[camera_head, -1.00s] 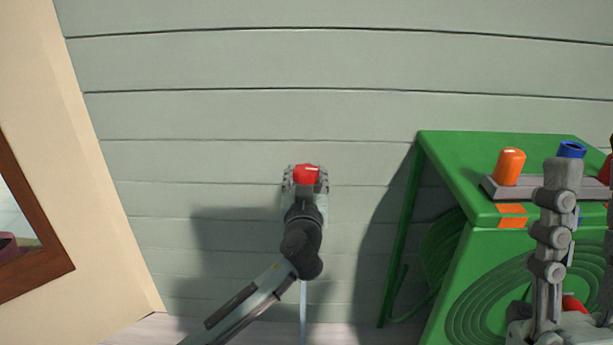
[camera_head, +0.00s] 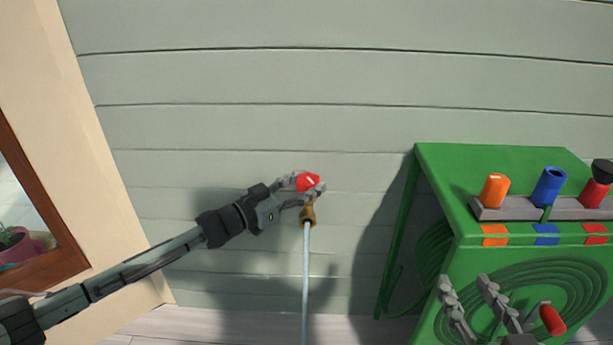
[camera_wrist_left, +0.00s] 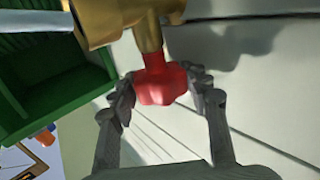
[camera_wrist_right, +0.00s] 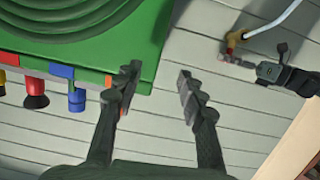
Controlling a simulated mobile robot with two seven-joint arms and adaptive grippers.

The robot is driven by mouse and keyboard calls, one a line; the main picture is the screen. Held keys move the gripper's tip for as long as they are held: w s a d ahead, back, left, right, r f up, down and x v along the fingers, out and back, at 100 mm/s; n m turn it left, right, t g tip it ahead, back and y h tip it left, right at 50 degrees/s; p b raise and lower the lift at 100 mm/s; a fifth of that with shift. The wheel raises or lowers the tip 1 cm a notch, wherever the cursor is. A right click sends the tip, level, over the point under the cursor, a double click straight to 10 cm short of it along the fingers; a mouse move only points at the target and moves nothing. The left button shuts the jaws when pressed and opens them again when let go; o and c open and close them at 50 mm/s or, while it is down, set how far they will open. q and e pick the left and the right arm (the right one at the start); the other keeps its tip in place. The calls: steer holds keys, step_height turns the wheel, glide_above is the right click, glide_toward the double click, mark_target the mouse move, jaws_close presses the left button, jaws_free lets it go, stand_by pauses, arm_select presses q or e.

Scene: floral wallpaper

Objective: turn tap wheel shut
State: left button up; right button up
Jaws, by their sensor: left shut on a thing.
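The red tap wheel (camera_head: 308,182) sits on a brass tap (camera_head: 308,213) in front of the siding wall. My left gripper (camera_head: 305,184) is shut on the wheel, with a finger on either side of it. The left wrist view shows the red lobed wheel (camera_wrist_left: 158,82) between the fingertips, on the brass tap body (camera_wrist_left: 105,18). A pale narrow column (camera_head: 305,285) runs straight down from the tap; I cannot tell whether it is water or a pipe. My right gripper (camera_head: 466,287) is open and empty, in front of the green stand.
A green stand (camera_head: 515,160) with a coiled hose stands at the right. On its top a grey rack (camera_head: 530,212) holds orange (camera_head: 494,190), blue (camera_head: 549,187) and red (camera_head: 594,192) pieces. A framed opening with a potted plant (camera_head: 20,245) is at the left. Wall between is clear.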

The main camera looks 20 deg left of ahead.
arm_select(q)
steer(key=shift+w+a+r+m+g+h, duration=0.15)
steer(key=shift+a+m+g+h, duration=0.15)
steer(key=shift+m+h, duration=0.15)
steer(key=shift+m+g+h, duration=0.35)
steer(key=shift+g+h, duration=0.05)
steer(key=shift+h, duration=0.15)
steer(key=shift+f+m+g+h, duration=0.2)
steer(key=shift+m+g+h, duration=0.2)
steer(key=shift+h, duration=0.1)
steer(key=m+g+h+b, duration=0.1)
steer(key=m+g+h, duration=0.1)
steer(key=g, duration=0.1)
steer(key=shift+d+m+b, duration=0.15)
steer(key=shift+m+b, duration=0.15)
steer(key=shift+b, duration=0.05)
steer(key=shift+g+h, duration=0.3)
arm_select(e)
steer(key=a+r+t+y, duration=0.2)
steer(key=a+r+t, duration=0.1)
steer(key=r, duration=0.3)
steer(key=shift+s+r, duration=0.15)
steer(key=shift+r, duration=0.15)
arm_select(q)
steer(key=o, duration=1.2)
steer(key=shift+d, duration=0.1)
arm_select(e)
steer(key=shift+f, duration=0.1)
